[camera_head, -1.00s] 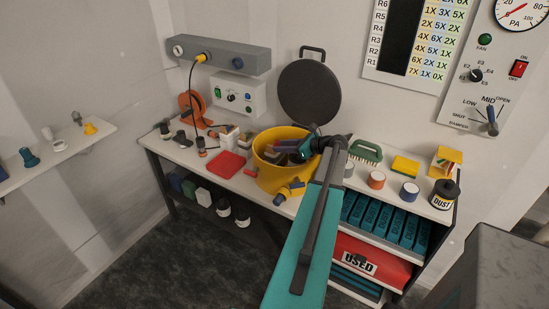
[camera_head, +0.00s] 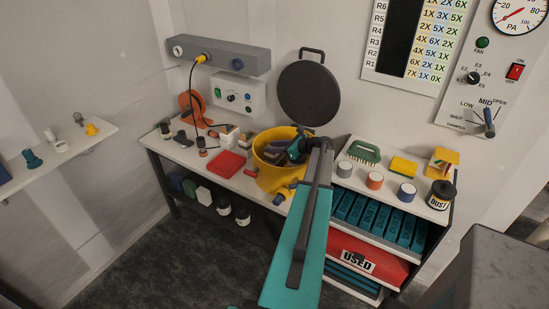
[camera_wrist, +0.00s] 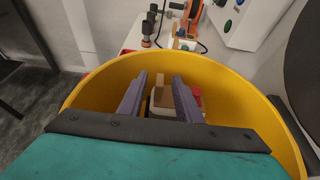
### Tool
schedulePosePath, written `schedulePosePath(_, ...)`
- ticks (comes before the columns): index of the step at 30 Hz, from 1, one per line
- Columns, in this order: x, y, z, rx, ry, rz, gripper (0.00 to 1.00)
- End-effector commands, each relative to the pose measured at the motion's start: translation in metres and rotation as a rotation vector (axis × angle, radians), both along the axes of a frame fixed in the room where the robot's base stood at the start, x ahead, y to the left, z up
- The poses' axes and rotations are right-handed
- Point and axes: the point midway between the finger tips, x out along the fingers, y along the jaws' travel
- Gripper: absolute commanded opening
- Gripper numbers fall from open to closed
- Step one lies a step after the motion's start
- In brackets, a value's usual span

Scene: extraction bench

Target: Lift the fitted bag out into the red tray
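A yellow drum (camera_head: 265,160) stands open on the bench, and its inner wall curves around my gripper in the wrist view (camera_wrist: 95,90). My gripper (camera_head: 281,153) reaches into the drum's mouth. Its two purple-grey fingers (camera_wrist: 160,98) are apart in the wrist view. A small brown and white object (camera_wrist: 178,97) with some red beside it shows between and beyond them; I cannot tell whether it touches them. No bag can be clearly made out; the drum's floor is largely hidden by my gripper. The red tray (camera_head: 228,164) lies flat on the bench left of the drum.
A dark round lid (camera_head: 308,90) stands raised behind the drum. A green brush (camera_head: 364,151), a yellow block (camera_head: 403,167) and several small jars sit to the right. Small tools and an orange reel (camera_head: 191,105) stand left at the back. Shelves hold teal packs and a red USED bin (camera_head: 368,259).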

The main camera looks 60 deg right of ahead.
Motion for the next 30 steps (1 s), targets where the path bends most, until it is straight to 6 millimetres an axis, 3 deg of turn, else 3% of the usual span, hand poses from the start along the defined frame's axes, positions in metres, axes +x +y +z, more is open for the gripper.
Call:
schedulePosePath(5, 0.0, 0.0, 0.0, 0.0, 0.0, 0.0, 0.3)
schedulePosePath(10, 0.0, 0.0, 0.0, 0.0, 0.0, 0.001, 0.01)
schedulePosePath(23, 0.001, 0.0, 0.001, -0.001, -0.001, 0.001, 0.0)
schedulePosePath(30, 0.001, 0.001, 0.012, -0.001, -0.001, 0.001, 0.0)
